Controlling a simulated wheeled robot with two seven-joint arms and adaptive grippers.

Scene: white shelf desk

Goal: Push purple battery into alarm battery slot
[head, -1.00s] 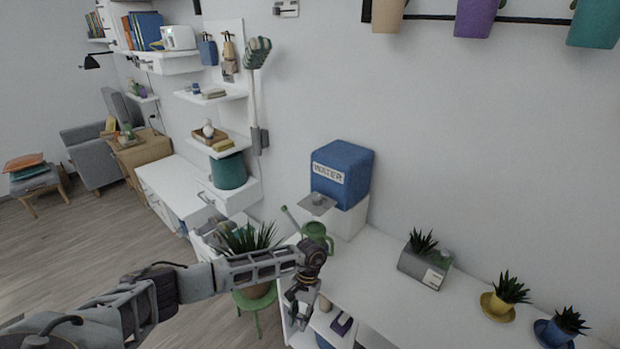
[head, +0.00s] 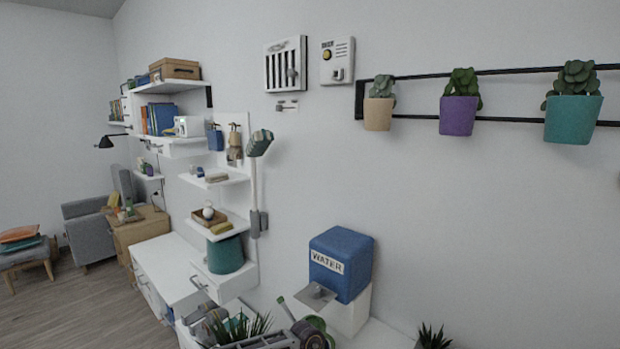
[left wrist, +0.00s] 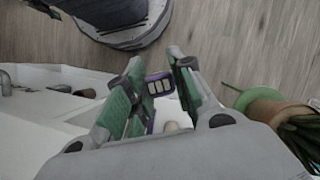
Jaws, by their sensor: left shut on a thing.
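My left gripper (left wrist: 156,75) shows in the left wrist view, with green pads. Between its fingers is a purple-edged piece with light squares (left wrist: 158,87), which looks like the purple battery; the fingers hide much of it. In the head view only parts of my left arm show at the bottom edge, and its fingers are out of the picture. A white box (head: 337,60) with a yellow round button and small lettering hangs high on the wall; it may be the alarm. Its battery slot is too small to make out. My right gripper is in neither view.
A blue water dispenser (head: 340,263) stands by the wall near my left arm. A barred white panel (head: 285,65) hangs left of the box. Potted plants hang on a black rail, including a purple pot (head: 458,115).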

